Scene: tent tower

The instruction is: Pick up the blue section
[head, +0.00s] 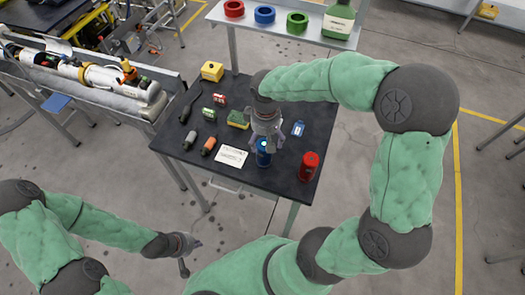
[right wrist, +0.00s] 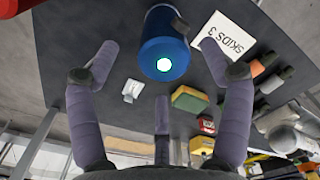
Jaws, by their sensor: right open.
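The blue section (head: 264,158) is a short blue cylinder standing near the front of the dark table, between the white card and the red section (head: 309,166). My right gripper (head: 266,143) is directly above it, fingers pointing down. In the right wrist view the blue section (right wrist: 163,48) has a pale round spot on its end and lies between the spread fingertips of the right gripper (right wrist: 158,60). Those fingers are open; contact is not clear. My left gripper (head: 188,254) hangs empty, off the table to the front left; its opening is too small to judge.
A shelf (head: 275,32) behind carries red, blue and green rings and a green bottle.

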